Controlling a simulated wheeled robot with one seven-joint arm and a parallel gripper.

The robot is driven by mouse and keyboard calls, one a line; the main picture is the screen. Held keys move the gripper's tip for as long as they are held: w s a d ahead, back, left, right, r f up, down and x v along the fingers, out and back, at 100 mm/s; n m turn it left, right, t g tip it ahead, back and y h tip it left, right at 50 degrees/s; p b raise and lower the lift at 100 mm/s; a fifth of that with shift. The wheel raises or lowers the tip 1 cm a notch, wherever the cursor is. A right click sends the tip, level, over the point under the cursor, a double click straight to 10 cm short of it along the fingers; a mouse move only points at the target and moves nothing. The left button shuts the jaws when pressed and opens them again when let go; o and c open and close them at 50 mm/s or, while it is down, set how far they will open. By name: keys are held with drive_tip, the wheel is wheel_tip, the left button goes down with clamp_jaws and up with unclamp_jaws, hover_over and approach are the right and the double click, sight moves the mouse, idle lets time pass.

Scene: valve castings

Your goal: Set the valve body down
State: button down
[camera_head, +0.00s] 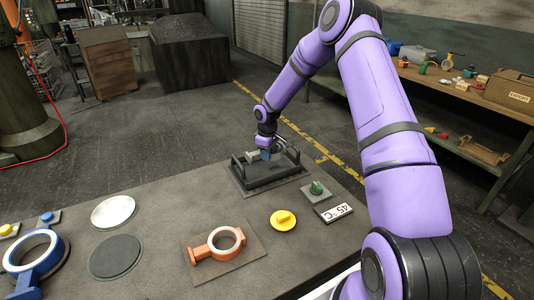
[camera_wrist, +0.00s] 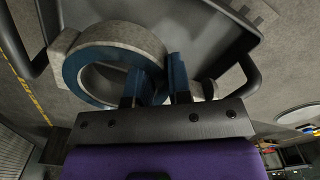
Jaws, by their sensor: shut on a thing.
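The valve body is a grey casting with a round ring, whose near face looks blue in the wrist view (camera_wrist: 72,72). In the head view it shows as a small grey piece (camera_head: 251,157) beside my gripper (camera_head: 266,153). My gripper, with blue fingers in the wrist view (camera_wrist: 155,85), is shut on the ring's wall. It is over a dark tray (camera_head: 268,184) with raised bar handles, on a plate at the table's far edge. The tray's floor shows behind the ring (camera_wrist: 205,35). I cannot tell whether the valve body touches the tray.
A shelf (camera_head: 468,101) stands right.

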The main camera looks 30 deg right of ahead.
sight(267, 173)
drive_tip(key=shift+f, duration=2.9)
drive_tip(key=shift+f, duration=0.25)
drive_tip(key=c, duration=1)
unclamp_jaws()
drive_tip(key=shift+s+f, duration=0.1)
wheel_tip(267, 173, up, 11)
